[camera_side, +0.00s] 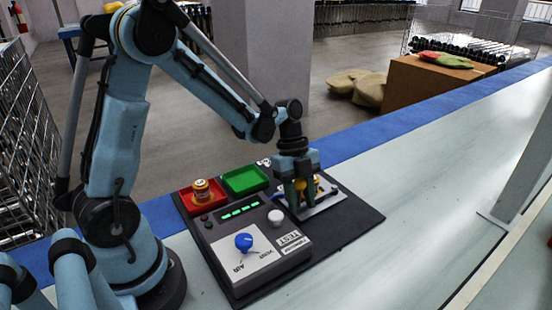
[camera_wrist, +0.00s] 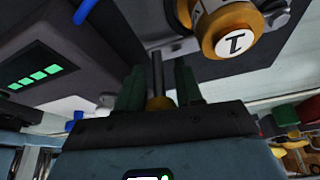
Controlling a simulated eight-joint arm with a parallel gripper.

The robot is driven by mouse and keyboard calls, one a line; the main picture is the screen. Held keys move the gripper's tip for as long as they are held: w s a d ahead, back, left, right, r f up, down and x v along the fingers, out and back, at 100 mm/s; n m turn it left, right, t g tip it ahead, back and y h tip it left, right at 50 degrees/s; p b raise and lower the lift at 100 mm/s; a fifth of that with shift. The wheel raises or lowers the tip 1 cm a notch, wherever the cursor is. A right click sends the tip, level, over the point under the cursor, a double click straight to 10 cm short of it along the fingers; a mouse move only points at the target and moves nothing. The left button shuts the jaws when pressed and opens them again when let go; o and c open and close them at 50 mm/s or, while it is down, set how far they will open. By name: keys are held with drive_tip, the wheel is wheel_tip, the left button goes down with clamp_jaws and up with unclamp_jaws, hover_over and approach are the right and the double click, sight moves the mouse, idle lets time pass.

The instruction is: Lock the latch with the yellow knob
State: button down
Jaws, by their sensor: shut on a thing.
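The latch with the yellow knob shows in the wrist view as a dark rod (camera_wrist: 157,70) with a yellow knob (camera_wrist: 160,103) at its near end. My gripper (camera_wrist: 158,78) is shut on the yellow knob, one dark green finger on each side. In the side view, my gripper (camera_side: 300,198) points down at the pale metal plate (camera_side: 325,204) on the right of the tester, and its fingers hide the knob. A tube with a yellow end marked 1 (camera_wrist: 234,42) is beside the latch in the wrist view. In the side view it is mostly behind my gripper.
The grey tester box has a blue AIR/VENT knob (camera_side: 244,241), a white button (camera_side: 275,217) and several lit green bars (camera_side: 240,210). A red tray (camera_side: 187,203) holds another yellow-banded tube (camera_side: 202,190). The green tray (camera_side: 246,179) is empty. The bench to the right is clear.

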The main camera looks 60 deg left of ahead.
drive_tip(key=shift+a, duration=0.4)
drive_tip(key=c, duration=0.9)
unclamp_jaws()
drive_tip(key=shift+d, duration=0.1)
drive_tip(key=v, duration=1.2)
drive_tip(key=shift+d+r, duration=0.1)
drive_tip(key=shift+d, duration=0.05)
drive_tip(key=s+d+n+t+y, duration=0.4)
drive_tip(key=s+n+t, duration=0.3)
drive_tip(key=n, duration=1.3)
drive_tip(key=shift+s+d+f+t+y, duration=0.2)
drive_tip(key=shift+s+d+t+y, duration=0.1)
drive_tip(key=shift+s+d+t, duration=0.15)
